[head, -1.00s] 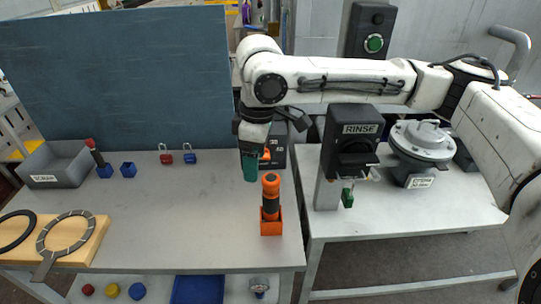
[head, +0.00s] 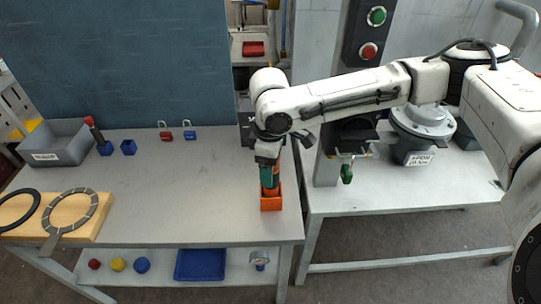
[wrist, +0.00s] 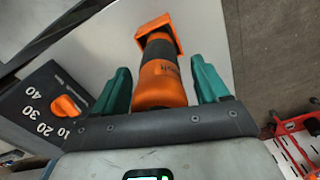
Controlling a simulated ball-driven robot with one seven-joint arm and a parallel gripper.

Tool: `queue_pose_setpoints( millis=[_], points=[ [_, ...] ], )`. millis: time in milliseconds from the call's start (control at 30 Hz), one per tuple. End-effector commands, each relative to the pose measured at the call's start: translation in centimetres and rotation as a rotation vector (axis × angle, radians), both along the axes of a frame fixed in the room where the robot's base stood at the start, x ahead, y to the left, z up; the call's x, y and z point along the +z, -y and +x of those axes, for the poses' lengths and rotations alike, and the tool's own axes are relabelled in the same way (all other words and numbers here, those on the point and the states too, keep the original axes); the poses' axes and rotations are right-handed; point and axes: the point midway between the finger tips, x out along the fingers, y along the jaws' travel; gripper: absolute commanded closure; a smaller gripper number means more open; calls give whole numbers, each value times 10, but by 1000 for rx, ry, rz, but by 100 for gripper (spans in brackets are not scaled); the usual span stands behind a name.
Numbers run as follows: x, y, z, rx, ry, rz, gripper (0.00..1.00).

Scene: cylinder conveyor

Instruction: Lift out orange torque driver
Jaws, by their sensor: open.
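The orange torque driver (wrist: 160,78) stands upright in its orange square holder (head: 271,204) near the right end of the grey table. In the head view my gripper (head: 268,180) is over the driver and hides most of it. In the wrist view my two green fingers (wrist: 160,88) stand on either side of the driver's orange and black body. The fingers are open, with a gap on each side. The driver's lower end is in the holder (wrist: 154,28).
A black dial box with an orange knob (wrist: 66,105) stands close beside the driver. A grey bin (head: 60,145), blue blocks, padlocks and a wooden board with rings (head: 75,222) are at the left. The table middle is clear. A second table with a valve (head: 422,125) stands right.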

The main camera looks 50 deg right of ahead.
Motion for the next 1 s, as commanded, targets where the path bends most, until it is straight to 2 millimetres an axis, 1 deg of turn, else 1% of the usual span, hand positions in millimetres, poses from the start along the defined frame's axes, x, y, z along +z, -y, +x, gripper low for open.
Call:
queue_pose_setpoints(
  millis=[100,333,1000],
  points=[
    [-3,0,0,0,-1,0,26],
    [-4,0,0,0,0,0,26],
    [-3,0,0,0,0,0,90]
  ],
)
